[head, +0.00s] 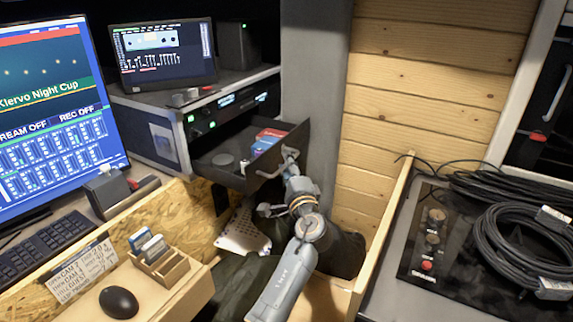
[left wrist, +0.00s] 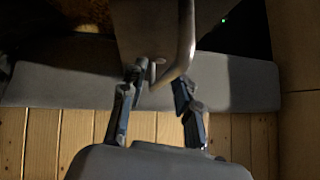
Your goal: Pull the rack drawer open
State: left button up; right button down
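The rack drawer (head: 213,177) is pulled out of the rack below the small monitor, its inside showing. Its metal bar handle (head: 291,158) is on the front face; in the left wrist view the handle (left wrist: 187,42) bends down toward my fingertips. My left gripper (head: 287,172) is at the handle in the head view. In the left wrist view its two fingers (left wrist: 158,88) stand apart, with the handle's lower bend at the gap between their tips. Whether a finger touches the handle I cannot tell. My right gripper is in neither view.
A wooden wall (head: 430,90) is to the right, and coiled black cables (head: 520,240) lie on the right-hand counter. A desk with a keyboard (head: 40,250) and mouse (head: 119,302) is at left.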

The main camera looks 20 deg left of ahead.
pick_arm(q)
jog(key=v, duration=0.6)
jog(key=shift+s+d+f, duration=0.15)
jog(key=shift+s+d, duration=0.1)
jog(key=shift+d, duration=0.05)
